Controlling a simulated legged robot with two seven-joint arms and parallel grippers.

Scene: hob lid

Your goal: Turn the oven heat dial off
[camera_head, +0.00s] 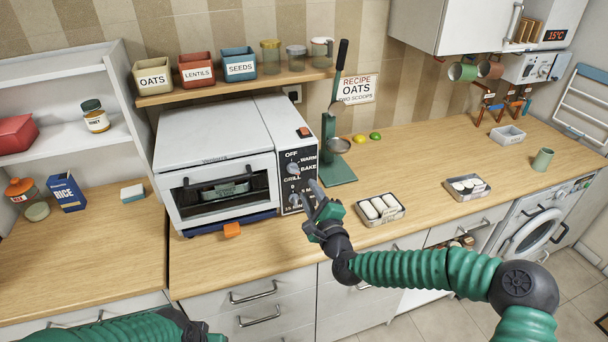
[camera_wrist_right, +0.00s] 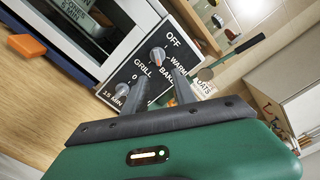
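The white oven (camera_head: 215,142) stands on the counter with a black control panel on its right side. The heat dial (camera_head: 293,169) is the upper grey knob, among the labels OFF, WARM, BAKE and GRILL. It also shows in the right wrist view (camera_wrist_right: 158,54), where its exact setting is too small to tell. The lower timer dial (camera_wrist_right: 122,89) is partly near a finger. My right gripper (camera_head: 315,200) is in front of the panel's lower right; in the wrist view its two fingers (camera_wrist_right: 163,90) are apart and empty, short of the heat dial. My left gripper (camera_head: 190,328) barely shows at the bottom edge.
A green stand with a ladle (camera_head: 338,172) is right of the oven. An orange block (camera_head: 232,230) lies before it. A tray of white items (camera_head: 380,209) sits on the counter to the right. A shelf with labelled bins (camera_head: 198,71) hangs above the oven.

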